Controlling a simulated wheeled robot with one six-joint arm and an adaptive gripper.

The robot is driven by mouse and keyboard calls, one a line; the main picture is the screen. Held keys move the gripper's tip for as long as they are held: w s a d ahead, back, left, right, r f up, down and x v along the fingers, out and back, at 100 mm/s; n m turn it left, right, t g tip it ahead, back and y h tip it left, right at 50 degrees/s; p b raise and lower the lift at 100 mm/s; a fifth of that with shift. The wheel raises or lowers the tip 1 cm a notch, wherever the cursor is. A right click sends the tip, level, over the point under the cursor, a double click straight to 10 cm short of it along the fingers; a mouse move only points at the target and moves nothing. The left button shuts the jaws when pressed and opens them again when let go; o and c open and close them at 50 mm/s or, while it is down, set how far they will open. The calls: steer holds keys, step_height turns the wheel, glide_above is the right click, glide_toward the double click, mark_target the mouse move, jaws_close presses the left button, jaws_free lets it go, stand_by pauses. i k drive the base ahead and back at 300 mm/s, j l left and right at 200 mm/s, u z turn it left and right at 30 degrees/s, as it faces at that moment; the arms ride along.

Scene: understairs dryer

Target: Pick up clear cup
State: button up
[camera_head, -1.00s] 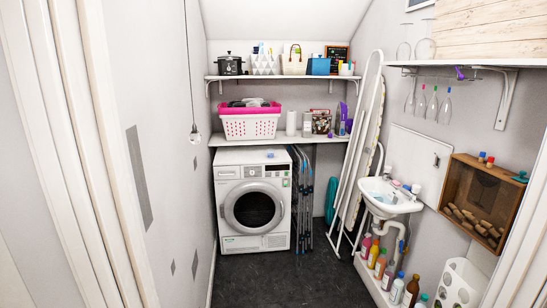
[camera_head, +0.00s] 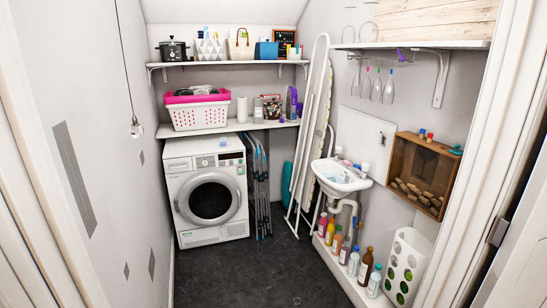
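I cannot make out a plain clear cup for certain. Two faint, see-through glass shapes stand on the white right wall shelf (camera_head: 415,46); one is the left glass shape (camera_head: 349,30), in front of the pale wall. Several clear, narrow items (camera_head: 377,86) with coloured tops hang below that shelf. My gripper is not in the view, so its state does not show.
A washing machine (camera_head: 207,195) stands at the back, with a pink-and-white basket (camera_head: 198,117) above it. An ironing board (camera_head: 308,125) leans beside the sink (camera_head: 342,177). Bottles (camera_head: 366,266) line the right floor ledge. The middle floor (camera_head: 262,270) is clear.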

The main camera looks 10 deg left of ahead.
mark_target(223, 140)
steer(key=i+j+u, duration=0.3)
steer(key=i, duration=0.45)
steer(key=i+u, duration=0.3)
steer(key=i, duration=2.3)
steer(key=i+l+u, duration=0.15)
steer(key=i, duration=0.5)
steer(key=i+l+u, duration=0.2)
steer(key=i, duration=0.45)
steer(key=j, duration=0.1)
